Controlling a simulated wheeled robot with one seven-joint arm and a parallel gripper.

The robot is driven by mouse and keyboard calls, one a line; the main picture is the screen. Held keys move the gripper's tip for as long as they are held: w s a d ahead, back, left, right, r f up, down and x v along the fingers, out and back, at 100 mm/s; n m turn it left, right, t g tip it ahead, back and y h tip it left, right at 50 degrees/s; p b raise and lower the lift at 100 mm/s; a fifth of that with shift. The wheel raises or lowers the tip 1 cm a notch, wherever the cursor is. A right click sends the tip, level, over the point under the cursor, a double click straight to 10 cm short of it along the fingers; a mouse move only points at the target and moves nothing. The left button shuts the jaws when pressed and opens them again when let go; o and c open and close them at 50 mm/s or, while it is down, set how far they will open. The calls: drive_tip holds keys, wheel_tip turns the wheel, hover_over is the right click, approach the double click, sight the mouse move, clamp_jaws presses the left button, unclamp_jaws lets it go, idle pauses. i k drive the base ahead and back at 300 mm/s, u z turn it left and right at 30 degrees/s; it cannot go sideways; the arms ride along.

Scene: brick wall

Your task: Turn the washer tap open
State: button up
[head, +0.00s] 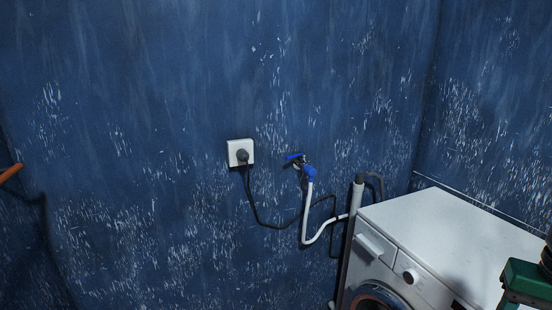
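The washer tap (299,162) is on the blue wall near the middle of the head view. It is small, with a blue lever handle (294,156) that points to the left, roughly level. A blue hose fitting (309,173) is joined to its outlet. A white hose (307,210) hangs from the fitting and curves right towards the washing machine (440,235). I cannot make out my gripper in this view, and nothing is touching the tap.
A white socket (233,147) with a black plug and cable is left of the tap. A grey pipe (357,194) stands behind the washer. A green and black part (525,278) shows at the lower right edge; I cannot tell whether it is mine. The space before the tap looks clear.

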sight(302, 154)
drive_tip(key=k, duration=0.65)
drive_tip(key=u, duration=0.55)
drive_tip(key=i, duration=1.4)
drive_tip(key=u, duration=0.15)
